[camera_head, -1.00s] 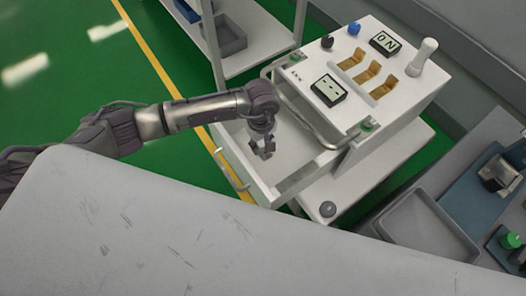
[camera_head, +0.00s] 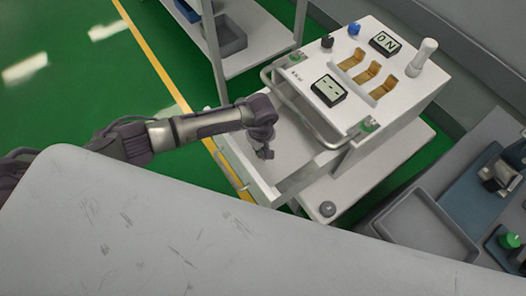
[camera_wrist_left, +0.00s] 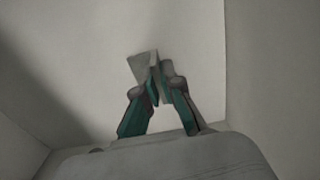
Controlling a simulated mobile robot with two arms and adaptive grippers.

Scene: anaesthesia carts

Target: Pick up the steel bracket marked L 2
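My left gripper (camera_head: 265,153) reaches down into the open white drawer (camera_head: 294,182) of the cart. In the left wrist view its two green-sided fingers (camera_wrist_left: 158,83) are drawn close together around a small grey angled piece, the steel bracket (camera_wrist_left: 141,68). One flat face of the bracket shows to the left of the fingertips, and its thin upright part sits between them. The mark L 2 cannot be read. In the head view the bracket cannot be told apart from the gripper. My right gripper is not in view.
The white cart top (camera_head: 327,61) carries brass-coloured slots, displays and a white knobbed post (camera_head: 422,57). A rail handle (camera_head: 318,128) runs just beside my gripper. A shelf with a grey bin (camera_head: 229,38) stands behind. A grey tray (camera_head: 433,230) lies at right.

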